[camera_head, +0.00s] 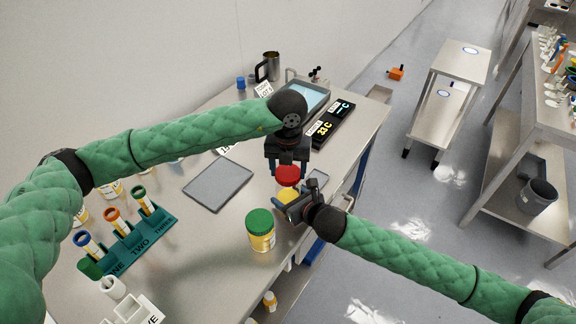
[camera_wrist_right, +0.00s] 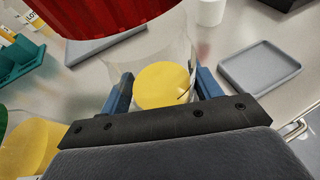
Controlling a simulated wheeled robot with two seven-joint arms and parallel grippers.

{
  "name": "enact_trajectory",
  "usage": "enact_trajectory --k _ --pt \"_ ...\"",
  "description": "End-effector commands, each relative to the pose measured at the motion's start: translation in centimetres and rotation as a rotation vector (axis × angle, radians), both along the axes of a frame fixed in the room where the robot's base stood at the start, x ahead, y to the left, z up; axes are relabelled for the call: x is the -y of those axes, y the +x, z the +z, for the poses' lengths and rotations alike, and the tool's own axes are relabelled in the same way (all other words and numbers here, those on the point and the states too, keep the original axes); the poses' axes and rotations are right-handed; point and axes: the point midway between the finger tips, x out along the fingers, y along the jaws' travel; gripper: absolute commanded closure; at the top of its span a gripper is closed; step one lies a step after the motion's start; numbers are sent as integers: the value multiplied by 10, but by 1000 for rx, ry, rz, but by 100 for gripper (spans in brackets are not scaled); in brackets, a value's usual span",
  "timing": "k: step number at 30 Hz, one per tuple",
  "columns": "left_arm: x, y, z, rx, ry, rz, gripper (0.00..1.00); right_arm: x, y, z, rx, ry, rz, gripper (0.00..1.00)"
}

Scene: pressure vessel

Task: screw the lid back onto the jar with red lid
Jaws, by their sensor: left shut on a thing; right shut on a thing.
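The red lid (camera_head: 287,174) is between the fingers of my left gripper (camera_head: 287,168), which points down and is shut on it. The jar (camera_head: 288,195) is clear with yellow contents and stands below the lid. My right gripper (camera_head: 290,207) reaches in from the right and is shut on the jar's side. In the right wrist view the blue fingers of my right gripper (camera_wrist_right: 162,90) flank the clear jar (camera_wrist_right: 150,58). I cannot tell whether lid and rim touch.
A green-lidded jar (camera_head: 260,230) stands close by at the front left. A grey tray (camera_head: 218,184) lies to the left, and a smaller tray (camera_head: 318,180) is just right of the jar. A tube rack (camera_head: 135,243) is at the left. The table's right edge is near.

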Motion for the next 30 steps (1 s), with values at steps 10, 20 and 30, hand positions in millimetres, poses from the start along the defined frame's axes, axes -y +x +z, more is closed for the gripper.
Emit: enact_trajectory --k 10,20,30 --pt "0 0 -1 0 0 0 60 0 0 0 0 0 0 78" --pt "0 0 -15 0 1 1 60 0 0 0 0 0 0 78" --pt "0 0 -18 0 1 0 60 0 0 0 0 0 0 78"
